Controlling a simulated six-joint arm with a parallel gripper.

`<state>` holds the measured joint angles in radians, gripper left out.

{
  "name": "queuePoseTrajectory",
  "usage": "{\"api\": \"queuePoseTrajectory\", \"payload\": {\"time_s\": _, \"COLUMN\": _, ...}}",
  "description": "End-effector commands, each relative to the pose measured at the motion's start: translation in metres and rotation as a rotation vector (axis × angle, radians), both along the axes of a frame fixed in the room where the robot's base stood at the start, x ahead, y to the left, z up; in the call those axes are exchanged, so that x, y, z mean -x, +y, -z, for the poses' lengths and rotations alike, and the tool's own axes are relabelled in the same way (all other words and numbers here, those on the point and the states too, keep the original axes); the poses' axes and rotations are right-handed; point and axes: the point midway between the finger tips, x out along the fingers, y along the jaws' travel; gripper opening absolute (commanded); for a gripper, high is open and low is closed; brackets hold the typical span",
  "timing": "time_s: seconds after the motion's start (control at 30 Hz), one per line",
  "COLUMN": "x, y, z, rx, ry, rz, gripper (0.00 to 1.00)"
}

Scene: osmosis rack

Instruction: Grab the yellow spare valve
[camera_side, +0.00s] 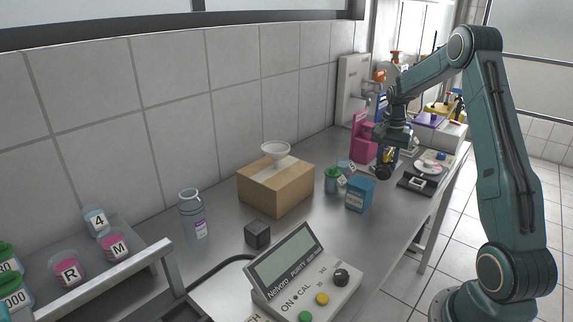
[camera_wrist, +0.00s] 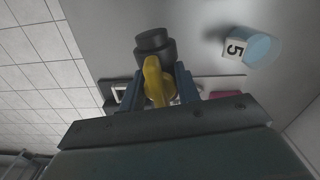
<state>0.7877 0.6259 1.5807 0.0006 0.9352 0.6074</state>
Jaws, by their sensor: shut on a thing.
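The yellow spare valve (camera_wrist: 153,80) is between the fingers of my gripper (camera_wrist: 156,90) in the wrist view. It has a yellow handle and a dark round body (camera_wrist: 154,45) that sticks out past the fingertips. In the side view my gripper (camera_side: 386,158) points down over the far right part of the bench. A bit of yellow and the dark round end show at its tip there. My gripper is shut on the valve and appears to hold it above the bench. The fingers hide part of the valve.
A blue box (camera_side: 360,194) and a green-lidded jar (camera_side: 332,180) stand left of my gripper. A dark flat base (camera_side: 416,183) lies to its right. A cup labelled 5 (camera_wrist: 262,49) is near in the wrist view. A cardboard box (camera_side: 275,188) with a white bowl stands farther left.

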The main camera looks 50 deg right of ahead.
Motion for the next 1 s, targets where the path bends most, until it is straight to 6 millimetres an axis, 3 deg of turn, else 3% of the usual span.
{"api": "queuePoseTrajectory", "payload": {"time_s": 0.3, "x": -0.001, "y": -0.001, "z": -0.072, "rx": 0.004, "ry": -0.005, "rz": 0.0, "gripper": 0.06}}
{"api": "queuePoseTrajectory", "payload": {"time_s": 0.5, "x": -0.001, "y": -0.001, "z": -0.109, "rx": 0.003, "ry": -0.004, "rz": 0.0, "gripper": 0.06}}
{"api": "queuePoseTrajectory", "payload": {"time_s": 0.73, "x": -0.001, "y": 0.0, "z": -0.135, "rx": 0.002, "ry": -0.002, "rz": 0.0, "gripper": 0.06}}
{"api": "queuePoseTrajectory", "payload": {"time_s": 1.0, "x": 0.0, "y": 0.0, "z": -0.143, "rx": 0.001, "ry": -0.001, "rz": 0.0, "gripper": 0.06}}
